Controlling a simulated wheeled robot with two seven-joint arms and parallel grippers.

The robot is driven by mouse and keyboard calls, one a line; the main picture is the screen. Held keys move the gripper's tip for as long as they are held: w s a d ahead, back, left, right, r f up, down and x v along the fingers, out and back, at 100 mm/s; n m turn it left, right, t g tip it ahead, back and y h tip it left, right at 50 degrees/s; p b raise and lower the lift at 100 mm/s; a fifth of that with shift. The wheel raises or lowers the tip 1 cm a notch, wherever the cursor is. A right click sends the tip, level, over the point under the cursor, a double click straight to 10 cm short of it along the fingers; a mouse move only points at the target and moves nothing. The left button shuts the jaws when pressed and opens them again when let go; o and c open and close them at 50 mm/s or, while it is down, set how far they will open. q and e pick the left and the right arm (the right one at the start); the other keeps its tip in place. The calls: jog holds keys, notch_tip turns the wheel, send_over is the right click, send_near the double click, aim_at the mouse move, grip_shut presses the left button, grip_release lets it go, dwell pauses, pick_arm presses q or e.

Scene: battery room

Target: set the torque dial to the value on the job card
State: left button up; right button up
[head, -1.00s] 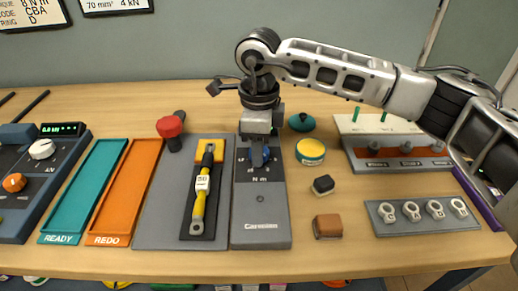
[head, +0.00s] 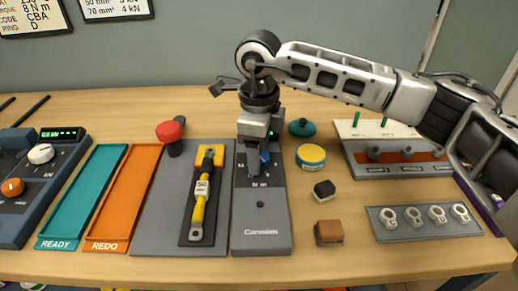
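The grey torque unit (head: 262,222) stands mid-table, marked "N m" below a dark scale. The dial's setting cannot be read. My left gripper is out of view.
Left of the unit lies a grey mat (head: 150,228) with a yellow cable marked 50, then orange REDO (head: 106,241) and teal READY (head: 58,238) trays and a blue device (head: 22,210). Right are a yellow-lidded tin (head: 311,155), two small blocks and a lug plate (head: 385,232).

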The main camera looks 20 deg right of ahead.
notch_tip(320, 180, up, 16)
jog(key=shift+b, duration=0.3)
dwell(0.3)
